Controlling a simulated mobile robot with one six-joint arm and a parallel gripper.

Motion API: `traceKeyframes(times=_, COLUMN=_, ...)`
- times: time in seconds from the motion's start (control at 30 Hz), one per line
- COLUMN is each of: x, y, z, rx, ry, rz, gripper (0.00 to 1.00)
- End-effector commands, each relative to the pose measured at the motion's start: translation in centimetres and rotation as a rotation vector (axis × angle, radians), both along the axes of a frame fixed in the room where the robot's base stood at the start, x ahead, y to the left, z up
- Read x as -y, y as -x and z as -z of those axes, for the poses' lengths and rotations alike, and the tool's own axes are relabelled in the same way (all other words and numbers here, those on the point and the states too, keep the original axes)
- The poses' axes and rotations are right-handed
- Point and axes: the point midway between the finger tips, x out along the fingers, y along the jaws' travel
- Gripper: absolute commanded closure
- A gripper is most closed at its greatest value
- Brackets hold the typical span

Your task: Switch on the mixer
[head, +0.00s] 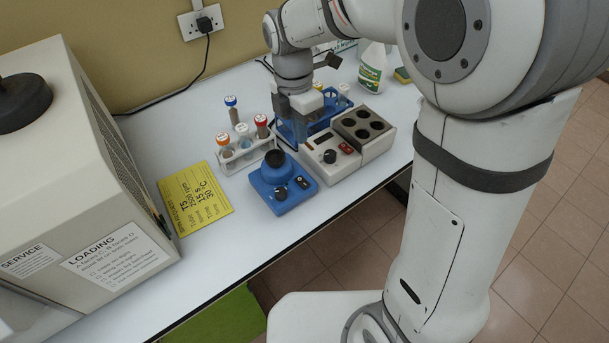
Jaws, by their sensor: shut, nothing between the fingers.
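The mixer (268,186) is a small blue unit near the front edge of the bench, with a black cup (275,158) on top. A dark round knob (281,193) and a small dark switch (303,182) sit on its front. The switch's position is too small to tell. My gripper (298,128) points down behind the mixer and to its right, apart from the switch. It is shut and empty. Its fingertips are hard to make out against the blue rack behind.
A white heating block (332,174) stands right of the mixer. A white rack (246,158) with capped tubes is behind-left, a blue rack (322,122) behind. A yellow card (196,198) lies left, beside a large beige machine (75,150). A spray bottle (372,68) stands back right.

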Motion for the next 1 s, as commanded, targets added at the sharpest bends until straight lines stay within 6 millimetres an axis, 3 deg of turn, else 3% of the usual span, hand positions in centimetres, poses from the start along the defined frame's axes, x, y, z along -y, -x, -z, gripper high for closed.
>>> traceKeyframes(times=0.23, x=0.0, y=0.0, z=0.1, rx=-0.001, ry=0.001, rz=0.001, gripper=1.0)
traceKeyframes(times=0.37, x=0.1, y=0.2, z=1.2, rx=-0.003, ry=0.001, rz=0.001, gripper=1.0)
traceKeyframes(times=0.8, x=0.8, y=1.1, z=10.0, rx=-0.005, ry=0.002, rz=0.002, gripper=1.0)
traceKeyframes(times=1.0, x=1.0, y=1.3, z=12.7, rx=-0.002, ry=0.001, rz=0.002, gripper=1.0)
